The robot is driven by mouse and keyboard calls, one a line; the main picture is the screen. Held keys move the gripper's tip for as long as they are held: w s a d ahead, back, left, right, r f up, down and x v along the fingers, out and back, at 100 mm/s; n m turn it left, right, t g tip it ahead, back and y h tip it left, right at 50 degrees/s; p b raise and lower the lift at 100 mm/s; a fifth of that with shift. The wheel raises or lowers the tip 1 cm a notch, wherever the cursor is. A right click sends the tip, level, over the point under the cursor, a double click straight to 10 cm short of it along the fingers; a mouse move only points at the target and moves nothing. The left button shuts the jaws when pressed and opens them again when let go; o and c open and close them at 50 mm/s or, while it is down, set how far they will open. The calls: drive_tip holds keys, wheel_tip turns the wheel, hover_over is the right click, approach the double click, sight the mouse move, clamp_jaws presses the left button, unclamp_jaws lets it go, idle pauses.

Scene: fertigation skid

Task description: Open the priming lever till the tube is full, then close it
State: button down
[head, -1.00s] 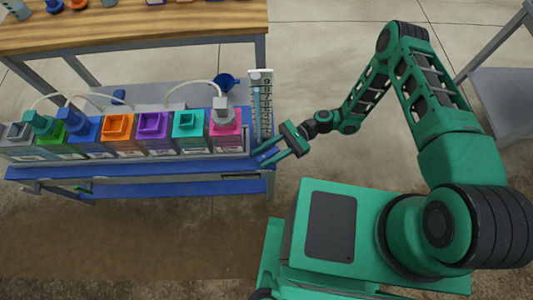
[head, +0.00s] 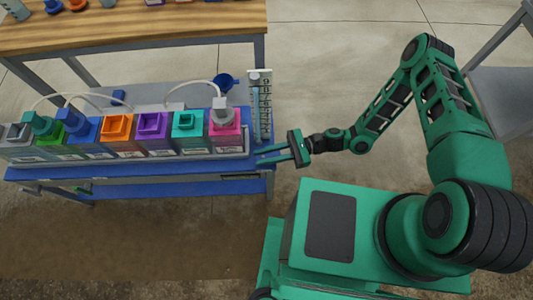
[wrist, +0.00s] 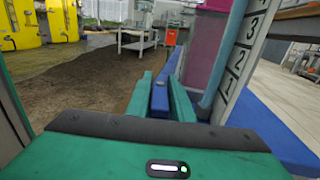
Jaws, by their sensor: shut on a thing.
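The blue priming lever (wrist: 160,97) lies between the two green fingers of my gripper (wrist: 158,80) in the wrist view. My gripper is shut on it. In the head view my gripper (head: 261,156) reaches in from the right, at the front right corner of the blue skid, with its fingers nearly level. The clear tube (head: 256,112) stands upright against a white numbered scale (head: 265,100) just behind the lever. The tube (wrist: 221,60) also shows close up at the right of the wrist view, looking pale blue. Its exact liquid level is hard to tell.
A row of coloured containers, ending in a pink one (head: 224,133), stands on the blue skid (head: 150,172) left of the tube. A blue funnel (head: 226,82) sits behind. A wooden table (head: 130,32) stands farther back.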

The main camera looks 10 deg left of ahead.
drive_tip(key=shift+w+a+r+m+t+y, duration=0.1)
drive_tip(key=shift+m+t+y, duration=0.15)
drive_tip(key=shift+m+t, duration=0.4)
drive_tip(key=shift+w+m+t+y, duration=0.1)
drive_tip(key=shift+m+t+y, duration=0.2)
drive_tip(key=shift+t, duration=0.55)
drive_tip(key=c, duration=1.7)
unclamp_jaws()
drive_tip(key=v, duration=1.1)
drive_tip(key=shift+a, duration=0.1)
